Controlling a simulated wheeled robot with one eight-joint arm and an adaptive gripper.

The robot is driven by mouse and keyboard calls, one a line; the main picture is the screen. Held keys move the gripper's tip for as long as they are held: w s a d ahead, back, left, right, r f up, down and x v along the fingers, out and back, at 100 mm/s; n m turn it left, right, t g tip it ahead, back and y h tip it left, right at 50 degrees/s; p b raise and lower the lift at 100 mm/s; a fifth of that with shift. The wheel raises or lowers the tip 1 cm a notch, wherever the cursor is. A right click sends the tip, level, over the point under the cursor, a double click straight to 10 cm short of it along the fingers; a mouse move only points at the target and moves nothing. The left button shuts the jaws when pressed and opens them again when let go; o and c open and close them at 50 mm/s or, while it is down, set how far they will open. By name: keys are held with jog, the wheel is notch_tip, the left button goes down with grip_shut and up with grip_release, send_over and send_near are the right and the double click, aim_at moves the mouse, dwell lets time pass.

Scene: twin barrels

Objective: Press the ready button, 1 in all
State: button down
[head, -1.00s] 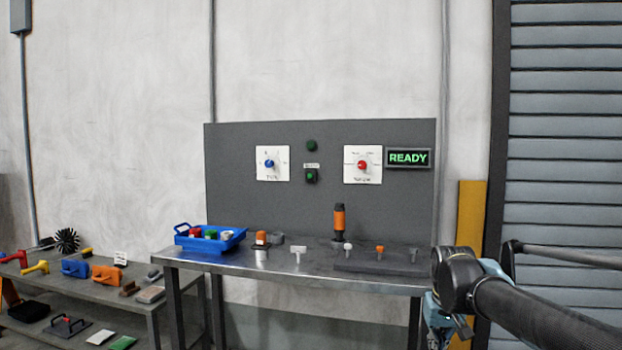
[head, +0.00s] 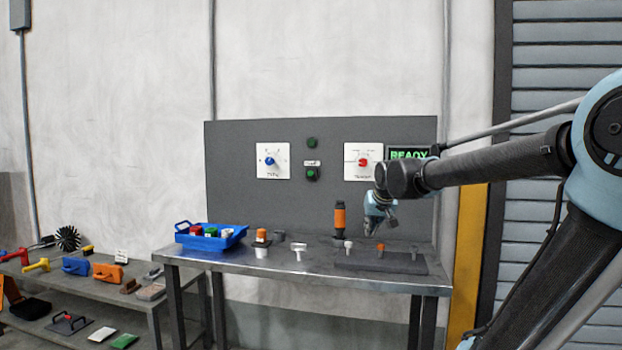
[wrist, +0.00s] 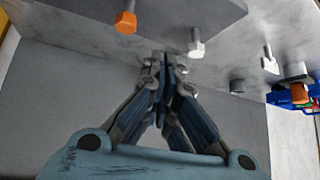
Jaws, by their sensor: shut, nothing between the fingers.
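A green button (head: 312,174) in a dark housing sits on the grey upright panel (head: 240,205), under a small white label and a round green lamp (head: 311,143). A lit green READY sign (head: 408,154) is on the panel's right, partly hidden by my arm. My gripper (head: 371,230) is to the right of and lower than the button, apart from it, above the right part of the bench. In the wrist view my gripper (wrist: 165,62) is shut with its fingertips together and nothing between them. The button is not seen in the wrist view.
A blue-knob dial (head: 270,161) and a red-knob dial (head: 362,162) flank the button. On the metal bench (head: 290,280) stand a blue tray (head: 211,240), an orange and black tool (head: 339,220) and several small pegs, one orange-topped (head: 380,249). A lower shelf with tools is at left.

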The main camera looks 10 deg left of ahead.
aim_at(311, 173)
jog(key=w+a+r+t+y, duration=0.1)
jog(key=w+a+r, duration=0.3)
jog(key=a, duration=0.4)
jog(key=w+a+r+n+t+y, duration=0.1)
jog(key=w+a+r, duration=0.3)
jog(key=a, duration=0.4)
jog(key=w+a+r+y, duration=0.2)
jog(key=w+a+r, duration=0.3)
jog(key=a, duration=0.3)
jog(key=shift+w+a+n+t, duration=0.3)
jog(key=shift+t, duration=0.1)
jog(key=shift+r, duration=0.1)
jog(key=w, duration=0.8)
jog(key=shift+w+d, duration=0.35)
jog(key=shift+w, duration=0.1)
jog(key=shift+w, duration=0.25)
